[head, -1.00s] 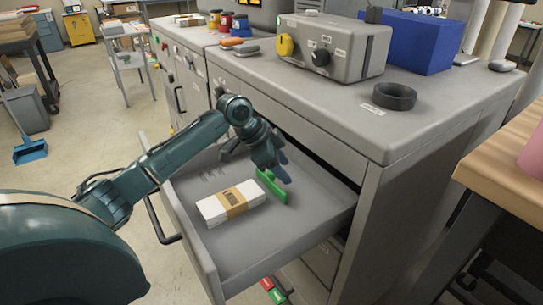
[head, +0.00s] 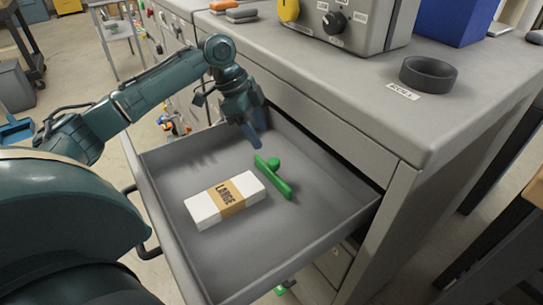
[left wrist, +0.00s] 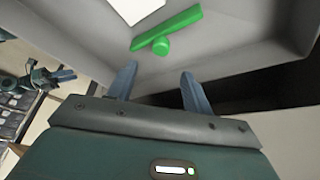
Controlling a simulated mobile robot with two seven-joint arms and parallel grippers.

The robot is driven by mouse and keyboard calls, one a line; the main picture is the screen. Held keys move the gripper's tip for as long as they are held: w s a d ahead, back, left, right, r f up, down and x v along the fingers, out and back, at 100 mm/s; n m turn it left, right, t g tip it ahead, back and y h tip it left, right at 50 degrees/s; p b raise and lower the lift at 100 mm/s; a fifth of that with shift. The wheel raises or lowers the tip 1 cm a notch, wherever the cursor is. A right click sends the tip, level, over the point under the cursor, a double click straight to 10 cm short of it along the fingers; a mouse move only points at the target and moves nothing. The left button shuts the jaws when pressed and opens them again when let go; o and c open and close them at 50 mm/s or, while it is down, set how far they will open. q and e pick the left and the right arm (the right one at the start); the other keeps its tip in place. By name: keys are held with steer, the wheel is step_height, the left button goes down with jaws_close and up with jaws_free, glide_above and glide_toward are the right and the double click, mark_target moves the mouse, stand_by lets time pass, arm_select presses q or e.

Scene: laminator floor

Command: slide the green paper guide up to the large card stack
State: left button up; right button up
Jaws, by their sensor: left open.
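The green paper guide (head: 272,178) is a thin bar with a round knob, lying in the open grey drawer (head: 330,222). The large card stack (head: 204,208), white with a brown band reading LARGE, lies in the drawer just left of the guide, with a narrow gap between them. My left gripper (head: 256,141) is above the drawer, behind the guide, and touches neither. In the left wrist view its two blue fingers (left wrist: 160,88) are apart and empty, with the guide (left wrist: 164,32) and its knob beyond them. A corner of the stack (left wrist: 138,8) shows there too. My right gripper is not seen.
The grey cabinet top (head: 360,110) overhangs the drawer's back. On it are a dark ring (head: 428,73), a grey machine with knobs (head: 345,28) and a blue box (head: 440,18). The drawer floor right of the guide is bare.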

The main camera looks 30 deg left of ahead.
mark_target(273, 161)
arm_select(q)
steer(key=x, duration=0.8)
steer(key=shift+w+d+f, duration=0.15)
steer(key=shift+f, duration=0.25)
steer(key=shift+c, duration=0.4)
jaws_close()
